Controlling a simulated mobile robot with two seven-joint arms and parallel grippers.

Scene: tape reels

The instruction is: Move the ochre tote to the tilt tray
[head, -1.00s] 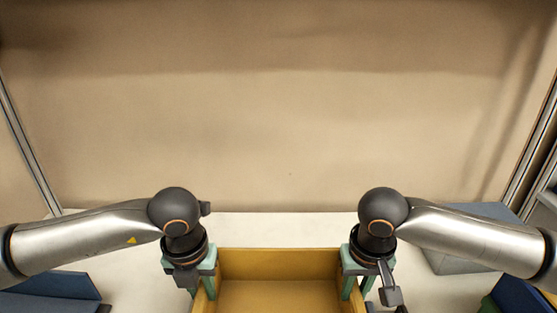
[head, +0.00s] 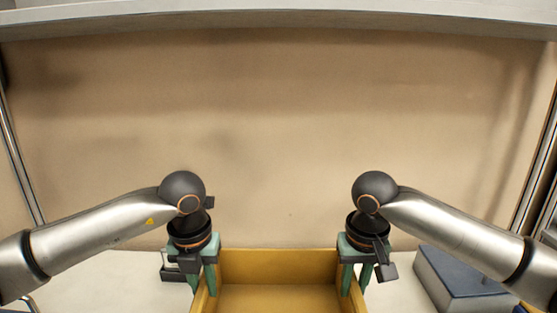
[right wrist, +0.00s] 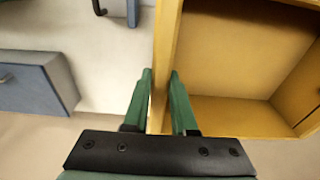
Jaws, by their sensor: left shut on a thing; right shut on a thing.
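The ochre tote (head: 278,262) is at the bottom middle of the head view, its near part cut off by the frame edge. It looks empty where its inside shows. My left gripper (head: 206,282) is shut on its left wall. My right gripper (head: 356,282) is shut on its right wall. In the right wrist view the green fingers (right wrist: 163,95) stand on either side of the tote's wall (right wrist: 165,50), with the tote's open inside to the right. I cannot pick out the tilt tray for certain.
A grey box with a dark blue top (head: 466,272) stands on the pale table (head: 110,275), right of my right gripper. A small dark-framed object (head: 172,268) is by my left gripper. A grey beam (head: 290,15) crosses the top, before a tan back wall (head: 280,110).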

